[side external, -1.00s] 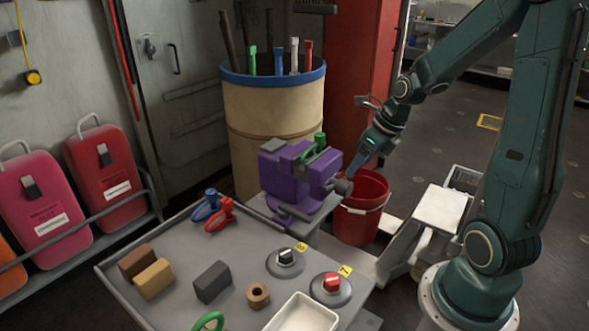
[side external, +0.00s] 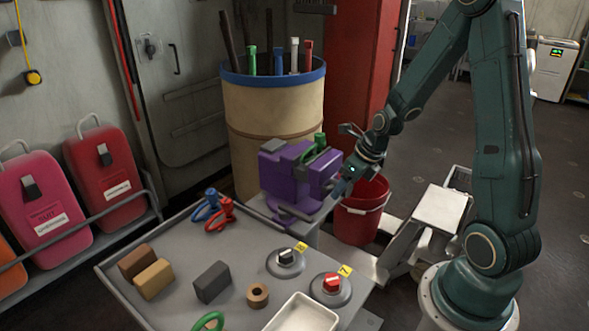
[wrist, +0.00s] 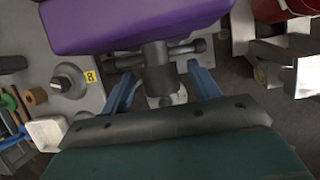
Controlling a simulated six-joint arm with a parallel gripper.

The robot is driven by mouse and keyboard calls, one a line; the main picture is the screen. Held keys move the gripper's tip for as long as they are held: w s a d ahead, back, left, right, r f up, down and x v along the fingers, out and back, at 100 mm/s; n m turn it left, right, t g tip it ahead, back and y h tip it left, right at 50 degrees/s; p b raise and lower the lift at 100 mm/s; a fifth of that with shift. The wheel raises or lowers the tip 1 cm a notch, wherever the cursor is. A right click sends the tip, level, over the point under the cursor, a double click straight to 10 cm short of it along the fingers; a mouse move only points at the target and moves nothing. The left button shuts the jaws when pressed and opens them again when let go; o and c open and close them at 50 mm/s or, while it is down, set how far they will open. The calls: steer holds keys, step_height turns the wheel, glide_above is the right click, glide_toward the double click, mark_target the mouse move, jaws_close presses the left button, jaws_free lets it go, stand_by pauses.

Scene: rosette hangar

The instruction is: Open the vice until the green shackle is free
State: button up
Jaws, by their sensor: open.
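The purple vice (side external: 285,178) stands at the back right corner of the grey bench, and its purple body also fills the top of the wrist view (wrist: 130,22). My gripper (side external: 342,188) is at the screw end of the vice. In the wrist view its blue fingers (wrist: 163,78) are open, one on each side of the dark screw hub (wrist: 159,78). I cannot tell whether they touch it.
A red bucket (side external: 358,222) stands on the floor just beside the vice, below my gripper. A tan drum (side external: 272,120) of rods is behind. The bench holds red and blue shackles (side external: 226,212), blocks (side external: 212,283), two knobs (side external: 331,288) and a white tray (side external: 303,315).

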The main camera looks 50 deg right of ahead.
steer(key=c, duration=1)
steer(key=shift+o, duration=0.2)
steer(key=shift+a+h, duration=0.15)
steer(key=shift+h, duration=0.45)
steer(key=shift+a+n+h, duration=0.2)
steer(key=shift+n+h, duration=0.3)
steer(key=shift+h, duration=1.7)
steer(key=o, duration=1)
steer(key=shift+c, duration=0.2)
